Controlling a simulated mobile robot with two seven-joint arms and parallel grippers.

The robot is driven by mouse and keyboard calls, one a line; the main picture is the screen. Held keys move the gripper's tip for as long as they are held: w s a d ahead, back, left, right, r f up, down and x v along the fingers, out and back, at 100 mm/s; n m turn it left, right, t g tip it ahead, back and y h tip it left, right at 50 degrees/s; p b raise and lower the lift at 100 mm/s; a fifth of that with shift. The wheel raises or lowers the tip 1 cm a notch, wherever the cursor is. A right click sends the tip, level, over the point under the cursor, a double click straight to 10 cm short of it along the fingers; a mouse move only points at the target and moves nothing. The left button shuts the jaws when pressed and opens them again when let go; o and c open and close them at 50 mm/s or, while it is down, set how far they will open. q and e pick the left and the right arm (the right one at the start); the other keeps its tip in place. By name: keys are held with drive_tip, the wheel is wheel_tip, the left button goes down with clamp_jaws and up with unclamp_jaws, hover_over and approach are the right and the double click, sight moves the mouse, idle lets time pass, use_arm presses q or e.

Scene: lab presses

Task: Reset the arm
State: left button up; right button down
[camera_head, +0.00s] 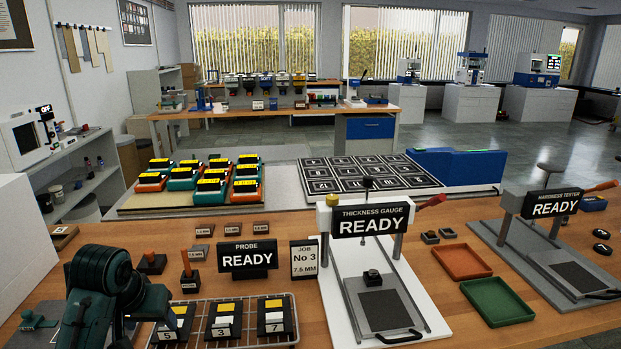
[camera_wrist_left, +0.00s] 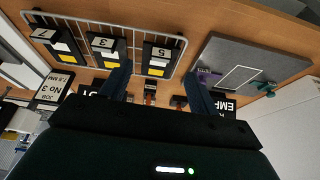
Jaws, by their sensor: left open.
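My left arm (camera_head: 112,285) comes in at the lower left of the head view, dark teal and bent, over the front of the wooden bench. Its fingertips are hard to make out there. In the left wrist view my left gripper (camera_wrist_left: 157,90) has its two blue fingers spread apart, with nothing held between them. Small orange-handled tools on dark bases (camera_wrist_left: 150,90) show beyond the gap. The wire rack (camera_head: 240,344) with cards 5, 3 and 7 is just right of the arm. My right gripper is in neither view.
The PROBE sign (camera_head: 247,257) and job card (camera_head: 304,260) stand behind the rack. The thickness gauge (camera_head: 370,221) is right of them, then red (camera_head: 461,262) and green (camera_head: 497,301) trays and the hardness tester (camera_head: 555,204). A grey board (camera_wrist_left: 250,68) lies beside the rack.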

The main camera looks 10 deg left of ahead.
use_arm(q)
drive_tip(key=s+d+f+m+h, duration=0.1)
drive_tip(key=s+d+f, duration=0.3)
drive_tip(key=s, duration=0.3)
drive_tip(key=s+d+f+m, duration=0.2)
drive_tip(key=s+d+f, duration=0.3)
drive_tip(key=s, duration=0.3)
drive_tip(key=s+d+f+m+h, duration=0.1)
drive_tip(key=s+d+f, duration=0.3)
drive_tip(key=s, duration=0.3)
drive_tip(key=w+d+f+t+h, duration=0.1)
drive_tip(key=w+d+f+t, duration=0.1)
drive_tip(key=f, duration=0.3)
drive_tip(key=w+d+f+m+t+h, duration=0.1)
drive_tip(key=w+d+f+t, duration=0.2)
drive_tip(key=f, duration=0.1)
drive_tip(key=shift+f+t, duration=0.3)
drive_tip(key=shift+f, duration=0.05)
